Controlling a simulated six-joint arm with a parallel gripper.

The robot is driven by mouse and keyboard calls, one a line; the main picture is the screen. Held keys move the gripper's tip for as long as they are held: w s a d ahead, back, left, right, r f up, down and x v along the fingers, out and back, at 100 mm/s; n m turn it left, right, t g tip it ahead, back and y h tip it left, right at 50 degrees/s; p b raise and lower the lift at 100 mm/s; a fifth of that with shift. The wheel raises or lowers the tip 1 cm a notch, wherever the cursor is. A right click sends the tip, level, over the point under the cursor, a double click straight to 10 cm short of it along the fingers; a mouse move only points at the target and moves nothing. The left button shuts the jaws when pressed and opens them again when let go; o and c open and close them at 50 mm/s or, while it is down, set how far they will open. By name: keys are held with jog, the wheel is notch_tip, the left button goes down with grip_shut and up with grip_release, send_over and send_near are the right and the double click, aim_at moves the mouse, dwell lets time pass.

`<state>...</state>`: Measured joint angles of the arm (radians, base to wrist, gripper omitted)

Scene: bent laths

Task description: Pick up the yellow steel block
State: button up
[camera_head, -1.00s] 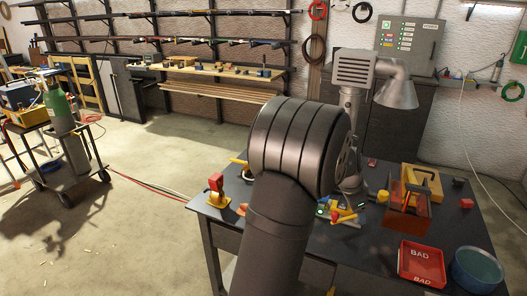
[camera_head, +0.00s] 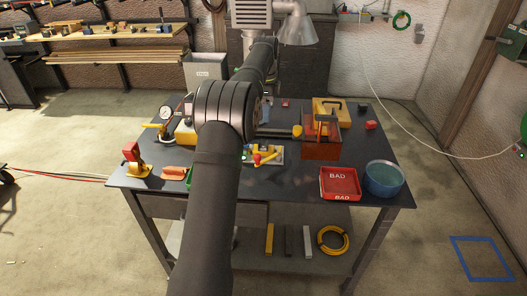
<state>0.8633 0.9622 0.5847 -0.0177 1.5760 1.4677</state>
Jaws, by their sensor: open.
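Several yellow things are in view, and I cannot tell for sure which is the yellow steel block. A yellow block-like body (camera_head: 185,133) stands by the round gauge at the table's left rear, partly hidden by my arm. A larger yellow piece (camera_head: 320,105) lies at the back of the table, behind the orange-red box. A yellow bar (camera_head: 269,240) stands on the lower shelf. My dark arm crosses the middle of the view and hides part of the table. My gripper is not visible.
The dark table (camera_head: 290,182) holds a red BAD tray (camera_head: 340,174), a blue round bowl (camera_head: 384,180), an orange-red box (camera_head: 321,148), a red-and-yellow clamp (camera_head: 132,160) and a gauge (camera_head: 166,112). A yellow coil (camera_head: 333,240) lies below. The table's front middle is clear.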

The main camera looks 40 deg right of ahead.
send_over(264, 147)
jog(key=f, duration=1.1)
jog(key=shift+s+d+f, duration=0.1)
jog(key=shift+s+f, duration=0.1)
jog(key=shift+s, duration=0.1)
jog(key=shift+w+f, duration=0.15)
jog(key=shift+f, duration=1.25)
jog(key=shift+w+f, duration=0.15)
jog(key=shift+f, duration=1.2)
jog(key=c, duration=1.2)
jog(key=shift+r, duration=0.1)
